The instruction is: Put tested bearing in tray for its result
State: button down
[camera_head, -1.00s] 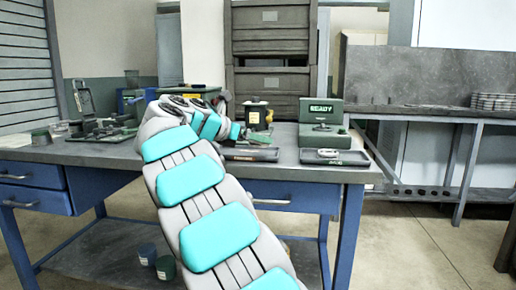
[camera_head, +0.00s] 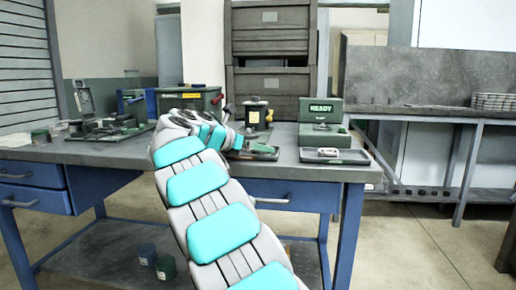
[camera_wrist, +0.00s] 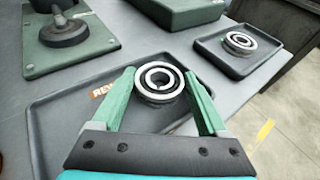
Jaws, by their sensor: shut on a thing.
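My gripper (camera_wrist: 160,78) is shut on a pale ring-shaped bearing (camera_wrist: 160,84), one green finger on each side of it. They are over a dark tray (camera_wrist: 55,118) with an orange label of which only "REW" shows. I cannot tell whether the bearing touches the tray floor. This tray also shows in the head view (camera_head: 264,153), partly behind my arm. A second dark tray (camera_wrist: 212,46) to the right holds another bearing (camera_wrist: 239,41). In the head view the second tray (camera_head: 356,157) lies before a green tester (camera_head: 321,124) whose screen reads "READY".
A green base with a black knob (camera_wrist: 66,31) stands beyond the labelled tray, at upper left. The table's right edge (camera_wrist: 268,75) is close to the second tray. Fixtures (camera_head: 105,128) stand at the table's left, and a green box (camera_head: 190,99) behind my arm.

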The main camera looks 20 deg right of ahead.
jog(key=shift+c, duration=0.9)
grip_release()
jog(key=v, duration=1.2)
jog(key=s+d+f+m+g+y, duration=0.25)
jog(key=s+f+m, duration=0.35)
jog(key=s, duration=0.4)
jog(key=s+d+f+m+g+y, duration=0.1)
jog(key=s+d+f+m+y, duration=0.3)
jog(key=s+f, duration=0.6)
jog(key=s+a+f+m+g+y, duration=0.1)
jog(key=s+a+f+m, duration=0.3)
jog(key=s, duration=0.5)
jog(key=s+a+f+m+y, duration=0.3)
jog(key=s+a+f+m, duration=0.1)
jog(key=s+a+f, duration=0.3)
jog(key=s+a+f+m+g+y, duration=0.1)
jog(key=s+a+f+m+y, duration=0.2)
jog(key=s, duration=0.8)
notch_tip(320, 180, down, 3)
jog(key=shift+a+f+m+g+p, duration=0.2)
jog(key=shift+a+m+g+p, duration=0.2)
jog(key=shift+a, duration=0.8)
